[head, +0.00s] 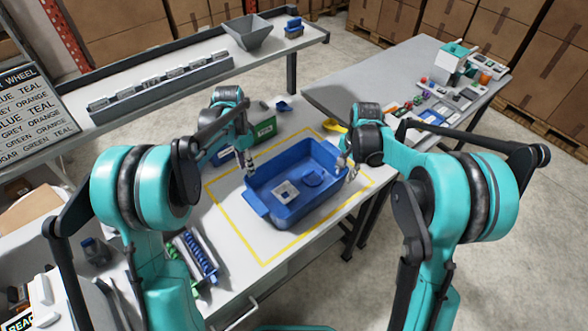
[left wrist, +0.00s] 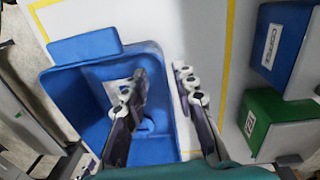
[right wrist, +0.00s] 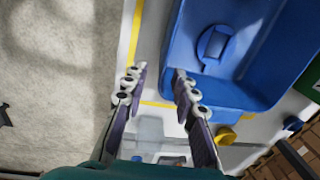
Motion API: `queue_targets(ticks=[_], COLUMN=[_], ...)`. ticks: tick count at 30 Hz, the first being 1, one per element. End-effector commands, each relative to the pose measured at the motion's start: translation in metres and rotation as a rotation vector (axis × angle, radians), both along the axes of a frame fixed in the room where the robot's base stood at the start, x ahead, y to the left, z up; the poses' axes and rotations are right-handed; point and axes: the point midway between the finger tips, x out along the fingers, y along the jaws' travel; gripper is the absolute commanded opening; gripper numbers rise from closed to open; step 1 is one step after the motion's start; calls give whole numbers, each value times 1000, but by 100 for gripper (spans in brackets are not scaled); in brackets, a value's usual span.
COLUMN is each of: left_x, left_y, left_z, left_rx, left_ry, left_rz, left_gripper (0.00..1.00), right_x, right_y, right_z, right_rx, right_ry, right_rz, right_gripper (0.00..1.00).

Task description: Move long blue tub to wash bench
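The long blue tub (head: 284,208) sits on the white bench inside a yellow taped outline. It holds a white square piece (head: 287,192) and a round blue piece (head: 312,178). My left gripper (head: 249,166) is at the tub's left wall. In the left wrist view its fingers (left wrist: 161,78) are apart, one over the tub's inside and one outside the wall. My right gripper (head: 347,168) is at the tub's right end. In the right wrist view its fingers (right wrist: 157,78) are apart beside the tub wall, one at the rim. Contact with the walls cannot be told. Which surface is the wash bench is unclear.
A green box (head: 264,130) and a blue box stand behind the tub. A yellow scoop (head: 335,126) lies at its far right. A grey table (head: 385,75) with small items and a teal-and-white machine (head: 455,60) stands at the right. A shelf (head: 165,90) with a hopper runs along the back.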

Motion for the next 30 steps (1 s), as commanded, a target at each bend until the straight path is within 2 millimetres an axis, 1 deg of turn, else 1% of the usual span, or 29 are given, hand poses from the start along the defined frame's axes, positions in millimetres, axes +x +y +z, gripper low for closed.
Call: queue_targets(ticks=[2,4,14,17,20,27,30], left_x=[4,5,6,5,5,2,2], left_y=[-1,-1,-1,-1,-2,-4,-4], left_z=[-9,-12,-13,-18,-30,-67,-79], left_rx=[-1,-2,-2,-2,-2,-2,-2], left_ry=[12,18,19,18,18,18,18], left_rz=[-17,-24,-26,-26,-26,-25,-25], left_gripper=[28,28,28,28,28,28,28], right_x=[4,5,5,6,7,9,10], right_y=[0,1,1,1,2,4,4], right_z=[-9,-13,-14,-19,-31,-68,-79], right_rx=[2,2,3,3,3,3,3], right_ry=[11,17,17,17,17,17,17], right_rz=[-14,-22,-24,-24,-23,-23,-23], right_gripper=[28,28,28,28,28,28,28])
